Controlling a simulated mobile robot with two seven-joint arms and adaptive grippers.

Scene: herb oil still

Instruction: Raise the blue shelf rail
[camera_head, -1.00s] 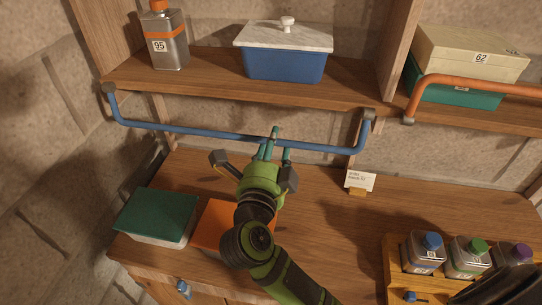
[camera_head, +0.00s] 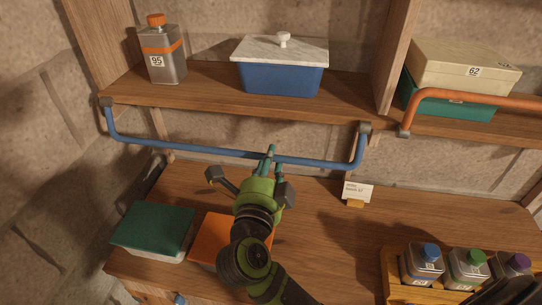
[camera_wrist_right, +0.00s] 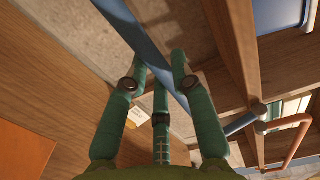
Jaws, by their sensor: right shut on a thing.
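The blue shelf rail (camera_head: 195,149) is a bent bar hanging below the front edge of the upper shelf, with a dark bracket at each end. My right gripper (camera_head: 269,158) reaches up from below, its teal fingers shut on the rail right of its middle. In the right wrist view the rail (camera_wrist_right: 148,48) runs diagonally between the fingers of my right gripper (camera_wrist_right: 160,72). The fingers hide a short part of the rail. My left gripper is not in view.
A blue box with a marble lid (camera_head: 280,78) and a metal bottle (camera_head: 161,55) stand on the shelf above. An orange rail (camera_head: 470,97) is at right. Green (camera_head: 153,228) and orange (camera_head: 211,240) boxes and a small card (camera_head: 357,191) are on the counter below.

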